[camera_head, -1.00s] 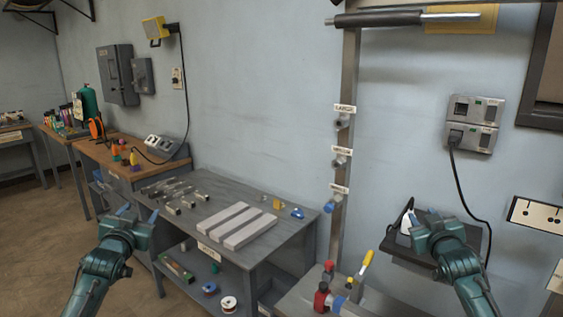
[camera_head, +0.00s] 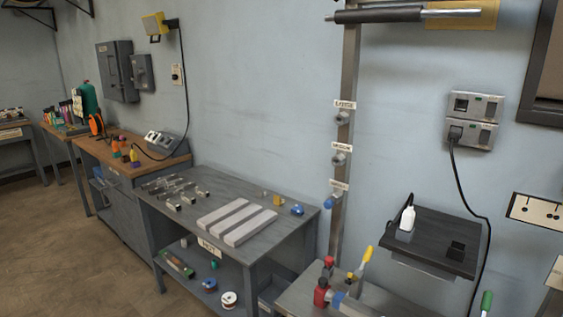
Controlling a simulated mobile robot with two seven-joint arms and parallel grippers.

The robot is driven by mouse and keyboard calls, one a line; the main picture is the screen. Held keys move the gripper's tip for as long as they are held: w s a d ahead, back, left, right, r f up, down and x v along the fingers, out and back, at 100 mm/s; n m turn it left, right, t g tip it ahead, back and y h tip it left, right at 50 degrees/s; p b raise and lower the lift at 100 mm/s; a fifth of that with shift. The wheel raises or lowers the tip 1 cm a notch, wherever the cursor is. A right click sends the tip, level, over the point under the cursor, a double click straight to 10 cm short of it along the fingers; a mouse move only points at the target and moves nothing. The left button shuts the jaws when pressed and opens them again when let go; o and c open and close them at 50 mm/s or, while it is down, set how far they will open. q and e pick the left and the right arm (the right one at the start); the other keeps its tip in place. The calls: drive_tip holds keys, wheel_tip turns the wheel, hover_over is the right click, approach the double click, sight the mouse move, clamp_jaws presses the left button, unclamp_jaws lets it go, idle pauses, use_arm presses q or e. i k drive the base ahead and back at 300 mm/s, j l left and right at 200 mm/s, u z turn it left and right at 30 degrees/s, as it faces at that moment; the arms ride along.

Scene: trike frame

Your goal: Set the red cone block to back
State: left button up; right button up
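I cannot make out for certain which thing is the red cone block. A small group of coloured pieces (camera_head: 125,155), orange-red, yellow and purple, stands on the wooden-topped bench at the left; they are too small to tell their shapes. Two red objects stand on the low grey surface at the bottom middle: a larger one (camera_head: 321,292) in front and a smaller one (camera_head: 328,263) behind it. Neither of my grippers shows in the head view now.
A grey table (camera_head: 180,222) holds three pale bars (camera_head: 237,222) and several small metal parts. A dark wall shelf (camera_head: 435,235) at the right carries a white bottle (camera_head: 407,218). Its middle is mostly clear. A black cable hangs beside it. Open floor lies at the lower left.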

sight(323, 293)
drive_tip(key=i+j, duration=0.15)
drive_tip(key=i, duration=0.3)
drive_tip(key=i+j+z, duration=0.15)
drive_tip(key=i, duration=0.3)
